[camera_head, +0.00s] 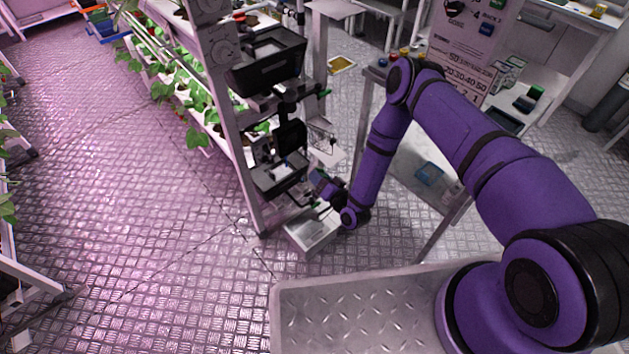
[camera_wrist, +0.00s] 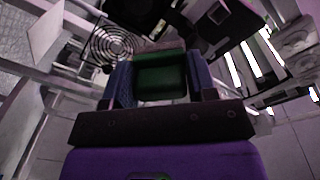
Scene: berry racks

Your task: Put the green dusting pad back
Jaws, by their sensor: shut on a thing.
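The green dusting pad (camera_wrist: 161,76) sits between the two blue fingers of my gripper (camera_wrist: 160,82) in the wrist view. My gripper is shut on it. In the head view my gripper (camera_head: 322,190) is low at the grey rack post, beside the lower dark device and above a pale box. The pad is too small and too covered there to make out clearly.
A rack with dark trays and devices (camera_head: 266,62) stands close to my gripper. A pale open box (camera_head: 312,232) is on the floor below. A white table (camera_head: 410,165) stands to the right. Plant rows (camera_head: 185,95) run behind the post.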

